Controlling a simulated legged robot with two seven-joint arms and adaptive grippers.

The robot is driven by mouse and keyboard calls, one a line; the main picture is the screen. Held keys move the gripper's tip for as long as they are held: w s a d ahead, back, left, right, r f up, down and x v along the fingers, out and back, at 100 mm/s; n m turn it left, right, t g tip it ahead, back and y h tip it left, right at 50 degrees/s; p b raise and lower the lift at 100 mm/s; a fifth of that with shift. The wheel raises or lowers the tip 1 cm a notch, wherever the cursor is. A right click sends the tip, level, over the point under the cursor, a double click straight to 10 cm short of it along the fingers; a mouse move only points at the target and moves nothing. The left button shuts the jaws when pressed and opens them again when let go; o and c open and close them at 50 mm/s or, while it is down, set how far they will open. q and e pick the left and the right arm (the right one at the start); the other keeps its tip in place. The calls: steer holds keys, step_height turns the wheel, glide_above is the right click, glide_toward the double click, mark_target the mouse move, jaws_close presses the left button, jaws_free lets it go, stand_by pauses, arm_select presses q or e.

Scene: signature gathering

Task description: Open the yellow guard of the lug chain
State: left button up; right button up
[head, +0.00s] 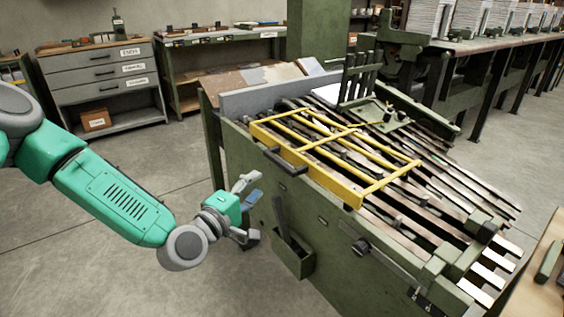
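The yellow guard (306,161) is a barred frame lying flat over the rails of the lug chain (437,195) on top of the green machine. A dark handle (286,162) sits at its near left edge. My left gripper (252,209) is beside the machine's left side, lower than the guard and apart from the handle. Its fingers look spread, with nothing seen between them. My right gripper is not in view.
A green box (294,256) with a dark tool in it hangs on the machine's near side, close to my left gripper. Grey drawers (107,78) stand at the back left. The floor to the left is clear.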

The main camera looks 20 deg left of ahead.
mark_target(277, 165)
arm_select(q)
steer(key=x, duration=0.3)
steer(key=b+x, duration=0.1)
steer(key=x, duration=0.3)
steer(key=a+b+x, duration=0.1)
steer(key=x, duration=0.3)
steer(key=shift+w+f, duration=0.25)
steer(key=shift+w, duration=0.1)
steer(key=shift+w+d+r, duration=0.1)
steer(key=shift+w+d, duration=0.15)
steer(key=shift+d, duration=0.2)
steer(key=shift+a, duration=0.4)
jaws_close()
